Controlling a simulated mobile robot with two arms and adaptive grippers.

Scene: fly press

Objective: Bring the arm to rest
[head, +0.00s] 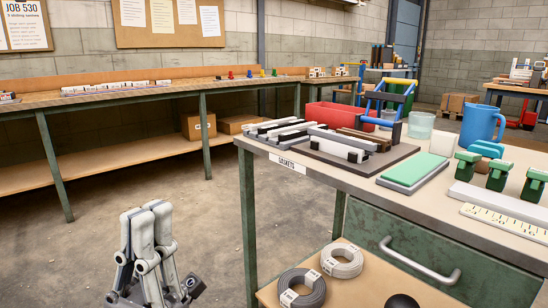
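My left gripper (146,216) shows at the lower left, over the open floor. Its two pale fingers point up in the picture and lie side by side with no clear gap. It looks shut, and nothing shows between the fingers. It is apart from the workbench (316,166), which stands to its right. My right gripper is out of view.
The workbench holds a dark fixture (345,155), a red bin (335,117), a blue mug (480,124) and a green pad (413,170). Cable coils (302,288) lie on its lower shelf. A long bench (120,98) runs along the wall. Floor (190,235) between is clear.

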